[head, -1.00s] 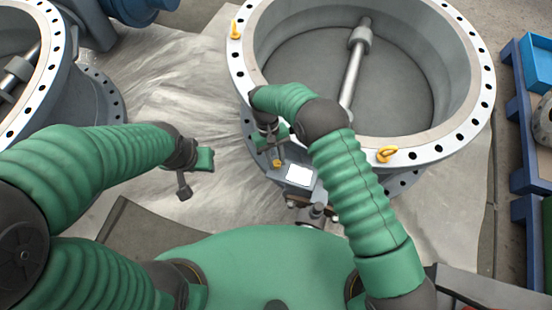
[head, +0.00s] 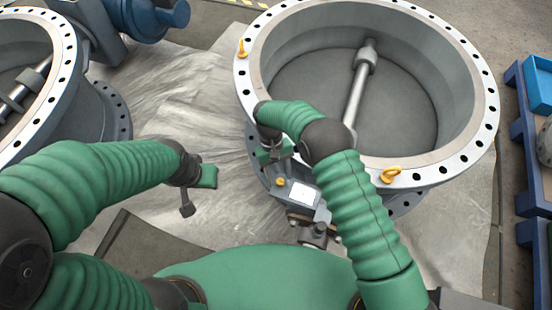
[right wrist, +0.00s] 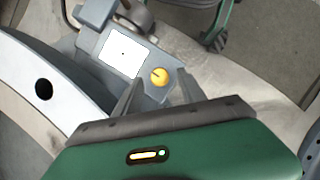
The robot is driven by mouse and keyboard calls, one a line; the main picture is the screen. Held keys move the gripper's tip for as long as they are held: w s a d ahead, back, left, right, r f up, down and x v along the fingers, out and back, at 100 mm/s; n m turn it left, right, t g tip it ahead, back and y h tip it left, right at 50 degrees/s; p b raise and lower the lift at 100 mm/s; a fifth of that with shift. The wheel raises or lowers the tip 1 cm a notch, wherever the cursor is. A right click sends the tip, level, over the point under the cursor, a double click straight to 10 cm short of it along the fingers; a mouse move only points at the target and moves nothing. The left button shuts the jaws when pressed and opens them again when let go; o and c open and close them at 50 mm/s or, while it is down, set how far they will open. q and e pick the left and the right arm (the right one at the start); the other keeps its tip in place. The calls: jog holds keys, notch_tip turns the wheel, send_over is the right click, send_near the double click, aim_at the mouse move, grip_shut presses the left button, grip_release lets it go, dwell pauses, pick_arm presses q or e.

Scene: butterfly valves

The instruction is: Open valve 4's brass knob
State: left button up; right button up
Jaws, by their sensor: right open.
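The brass knob (head: 280,182) sits on a grey box beside a white label (head: 305,194), at the near side of the large round valve (head: 247,75). In the right wrist view the knob (right wrist: 159,77) is round and yellow with a dark line across its face. My right gripper (head: 272,154) is just beyond the knob in the head view. Its two fingers (right wrist: 157,88) are open, apart on either side of the knob in the picture, with nothing between them. I cannot tell the depth gap. My left gripper (head: 197,189) is away to the left; its jaw state is unclear.
The valve has a wide bolted flange with yellow lifting eyes (head: 391,175). A second valve (head: 68,60) stands at the left, and a blue motor (head: 150,18) behind it. Blue pallets (head: 525,140) stand at the right. Pale sheeting (head: 175,90) covers the floor between the valves.

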jog(key=p+v, duration=0.2)
jog(key=v, duration=1.3)
jog(key=shift+r, duration=0.2)
jog(key=shift+w+r, duration=0.1)
